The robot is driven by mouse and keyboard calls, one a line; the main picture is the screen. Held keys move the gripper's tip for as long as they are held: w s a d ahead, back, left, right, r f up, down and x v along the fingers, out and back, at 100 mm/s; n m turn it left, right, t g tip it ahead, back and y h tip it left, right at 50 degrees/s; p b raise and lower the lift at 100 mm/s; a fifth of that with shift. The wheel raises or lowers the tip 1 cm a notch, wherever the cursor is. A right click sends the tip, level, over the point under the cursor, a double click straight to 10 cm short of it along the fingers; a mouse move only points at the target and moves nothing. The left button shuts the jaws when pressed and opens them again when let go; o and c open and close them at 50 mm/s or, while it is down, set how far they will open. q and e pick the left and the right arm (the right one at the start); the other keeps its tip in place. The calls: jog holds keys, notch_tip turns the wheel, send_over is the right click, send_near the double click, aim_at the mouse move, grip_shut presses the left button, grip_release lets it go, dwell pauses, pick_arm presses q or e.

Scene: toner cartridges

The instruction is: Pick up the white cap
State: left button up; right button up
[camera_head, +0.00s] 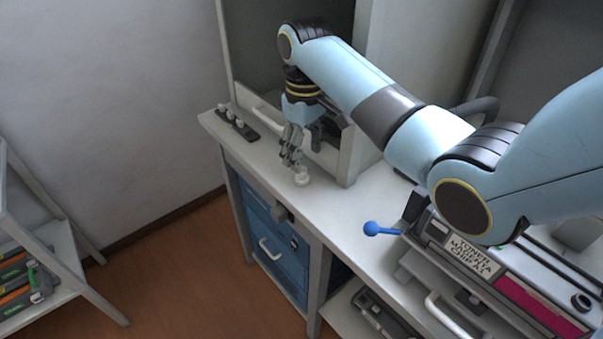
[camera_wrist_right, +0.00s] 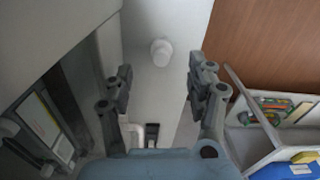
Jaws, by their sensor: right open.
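The white cap (camera_head: 301,180) is a small round piece standing on the light bench top near its front edge. It also shows in the right wrist view (camera_wrist_right: 162,52), ahead of the fingertips and roughly centred between them. My right gripper (camera_head: 295,163) points down just above the cap. In the right wrist view its two fingers (camera_wrist_right: 160,72) are spread apart with nothing between them. In the head view I cannot tell whether a finger touches the cap. My left gripper is not in view.
A dark holder with several small white pieces (camera_head: 237,122) lies at the bench's far left end. A cabinet wall (camera_head: 357,150) stands close beside my right gripper. A blue-knobbed lever (camera_head: 372,228) and a magenta toner unit (camera_head: 520,298) are to the right. Blue drawers (camera_head: 272,235) are below.

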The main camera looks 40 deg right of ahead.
aim_at(302, 175)
jog(key=shift+d+f, duration=0.1)
jog(key=shift+f, duration=0.3)
jog(key=f, duration=0.4)
jog(key=shift+w+a+f, duration=0.15)
jog(key=shift+a+f, duration=0.1)
jog(key=shift+f, duration=0.2)
jog(key=shift+c, duration=0.8)
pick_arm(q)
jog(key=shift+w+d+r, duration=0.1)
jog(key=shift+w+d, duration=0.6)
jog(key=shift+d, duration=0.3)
pick_arm(e)
jog(key=c, duration=0.7)
